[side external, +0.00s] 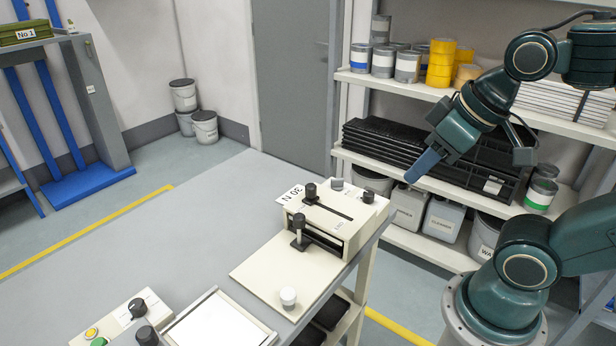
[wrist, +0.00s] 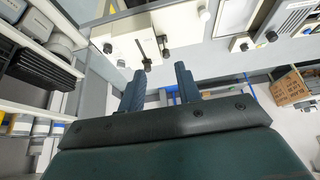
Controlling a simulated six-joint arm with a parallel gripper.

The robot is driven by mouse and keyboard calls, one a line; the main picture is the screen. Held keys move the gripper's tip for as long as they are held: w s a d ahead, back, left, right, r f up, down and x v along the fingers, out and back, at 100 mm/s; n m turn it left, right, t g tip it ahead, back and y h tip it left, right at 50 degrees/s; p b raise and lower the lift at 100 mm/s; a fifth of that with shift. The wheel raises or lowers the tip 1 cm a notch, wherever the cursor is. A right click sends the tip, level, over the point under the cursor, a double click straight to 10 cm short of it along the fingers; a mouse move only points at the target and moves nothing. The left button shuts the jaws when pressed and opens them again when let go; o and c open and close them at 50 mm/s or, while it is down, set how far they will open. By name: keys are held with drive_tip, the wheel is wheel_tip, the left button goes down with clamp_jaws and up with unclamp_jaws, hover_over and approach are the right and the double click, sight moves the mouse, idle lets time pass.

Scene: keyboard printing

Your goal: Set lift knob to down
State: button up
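A cream machine (side external: 345,228) stands on the grey table in the side external view. It has a black knob on a post (side external: 310,192) by its top slot, another black knob on a post (side external: 299,226) at its front, and a small dark knob (side external: 368,196) at its right. I cannot tell which is the lift knob, and no up or down marking is readable. The machine (wrist: 126,50) also shows at the top of the wrist view. My gripper (side external: 413,178) is above and right of the machine, clear of it. In the wrist view its fingers (wrist: 160,80) are apart and empty.
A white knob (side external: 288,297) stands on the machine's base plate. A control box (side external: 122,318) with a dial and buttons and a white-topped panel (side external: 220,325) are at the table's front. A shelf (side external: 440,178) with black trays and cans stands behind my gripper. The table's left part is clear.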

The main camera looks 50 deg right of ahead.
drive_tip(key=n+g, duration=0.6)
drive_tip(key=n, duration=0.3)
hover_over(338, 179)
wheel_tip(338, 179, down, 10)
drive_tip(key=shift+f, duration=0.15)
wheel_tip(338, 179, down, 14)
drive_tip(key=shift+r, duration=0.2)
clamp_jaws()
